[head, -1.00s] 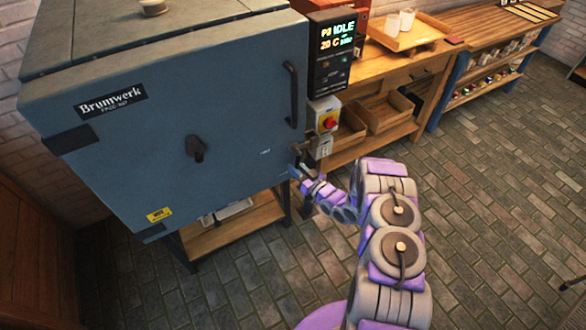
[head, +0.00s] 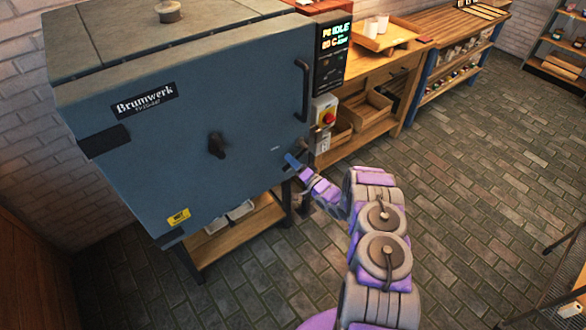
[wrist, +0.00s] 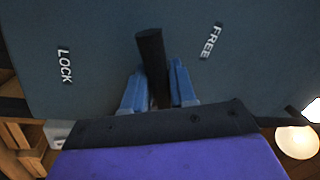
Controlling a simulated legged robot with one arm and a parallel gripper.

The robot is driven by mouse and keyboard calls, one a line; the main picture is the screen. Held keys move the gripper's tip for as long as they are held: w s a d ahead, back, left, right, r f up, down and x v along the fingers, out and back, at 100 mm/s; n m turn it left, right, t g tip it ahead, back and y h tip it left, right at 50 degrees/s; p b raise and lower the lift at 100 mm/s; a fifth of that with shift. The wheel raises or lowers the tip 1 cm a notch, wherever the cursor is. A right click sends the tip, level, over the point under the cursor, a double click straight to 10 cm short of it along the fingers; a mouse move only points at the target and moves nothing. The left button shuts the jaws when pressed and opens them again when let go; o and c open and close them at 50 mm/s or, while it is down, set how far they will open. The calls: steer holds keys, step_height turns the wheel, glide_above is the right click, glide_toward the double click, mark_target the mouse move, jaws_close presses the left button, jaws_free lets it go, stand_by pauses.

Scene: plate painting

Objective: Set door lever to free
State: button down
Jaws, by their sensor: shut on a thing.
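The door lever (wrist: 152,60) is a dark, round bar on the blue-grey kiln door (head: 130,185). In the wrist view it stands between the white LOCK label (wrist: 64,65) on the left and the white FREE label (wrist: 211,41) on the right, nearer to FREE. My gripper (wrist: 158,78) has its blue fingers on either side of the lever and is shut on it. The lever's end sticks out past the fingertips. In the head view my gripper (head: 290,161) is at the door's lower right; the lever cannot be made out there.
A dark door handle (head: 303,92) is above my gripper. A box with a red and yellow switch (head: 326,113) and a display panel (head: 336,48) are right of the door. A wooden workbench (head: 392,88) stands behind.

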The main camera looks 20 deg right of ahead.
steer(key=m, duration=0.1)
steer(key=r+m+p, duration=0.1)
steer(key=r+m, duration=0.1)
steer(key=m, duration=0.1)
steer(key=shift+s+a+r+t+h, duration=0.1)
steer(key=shift+a+t+h, duration=0.2)
steer(key=shift+h, duration=0.1)
steer(key=shift+r+m+h+p, duration=0.2)
steer(key=shift+r+m+p, duration=0.15)
steer(key=shift+m, duration=0.3)
steer(key=shift+r+m+h+p, duration=0.2)
steer(key=shift+m+p, duration=0.1)
steer(key=shift+m, duration=0.35)
steer(key=c, duration=1.1)
jaws_free()
steer(key=shift+d, duration=0.2)
steer(key=v, duration=0.5)
steer(key=p+v, duration=0.1)
steer(key=v, duration=0.5)
steer(key=p+v, duration=0.1)
steer(key=v, duration=0.5)
steer(key=shift+s+f, duration=0.15)
steer(key=shift+f, duration=0.15)
